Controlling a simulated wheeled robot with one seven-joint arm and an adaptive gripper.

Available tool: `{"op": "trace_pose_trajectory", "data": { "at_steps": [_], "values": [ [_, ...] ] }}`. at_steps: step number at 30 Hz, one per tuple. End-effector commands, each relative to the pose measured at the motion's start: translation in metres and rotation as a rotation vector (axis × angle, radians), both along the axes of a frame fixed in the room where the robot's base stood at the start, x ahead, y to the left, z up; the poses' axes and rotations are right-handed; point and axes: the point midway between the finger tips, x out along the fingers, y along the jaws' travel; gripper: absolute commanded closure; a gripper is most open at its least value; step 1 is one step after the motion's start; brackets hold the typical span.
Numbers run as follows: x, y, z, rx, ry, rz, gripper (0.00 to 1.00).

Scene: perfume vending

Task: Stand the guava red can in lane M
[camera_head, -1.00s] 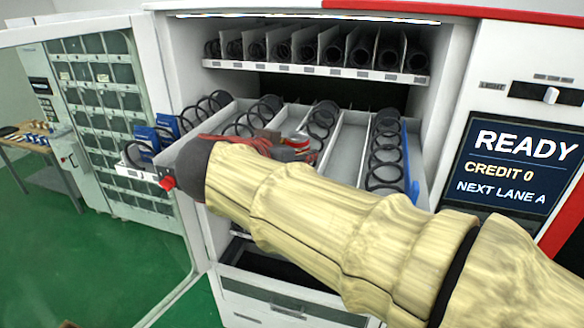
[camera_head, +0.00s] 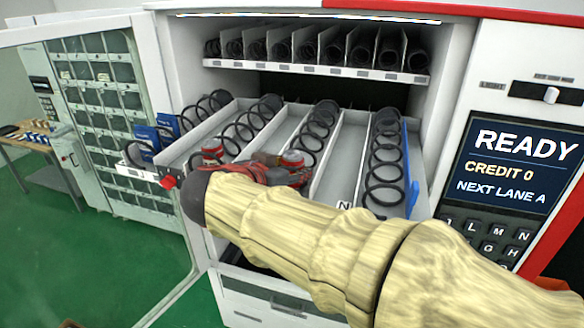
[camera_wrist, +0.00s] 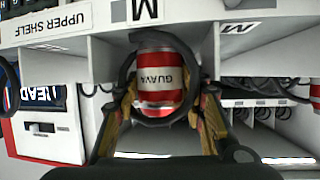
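The guava red can (camera_wrist: 160,78), red with a white band reading GUAVA, is in the middle of the wrist view. My gripper (camera_wrist: 161,105) has one finger on each side of it, close against it. A dark ring or coil curves around the can. In the head view my gripper (camera_head: 262,172) is at the front of the pulled-out tray, with the red and white can (camera_head: 293,158) at its far side, before a coil. The M label (camera_wrist: 237,28) is on the tray front beside the can. Whether the can's base rests on the lane floor is hidden.
Another red and white can top (camera_head: 212,155) shows left of my gripper. Thin dividers separate the lanes. Blue boxes (camera_head: 147,140) stand at left. The glass door is open.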

Motion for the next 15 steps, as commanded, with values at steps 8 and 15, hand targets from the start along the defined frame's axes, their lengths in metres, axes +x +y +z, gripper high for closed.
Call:
{"op": "trace_pose_trajectory", "data": {
  "at_steps": [8,15],
  "values": [
    [0.000,0.000,0.000,0.000,0.000,0.000,0.54],
    [-0.010,0.007,0.008,0.000,-0.001,0.004,0.54]
  ]
}}
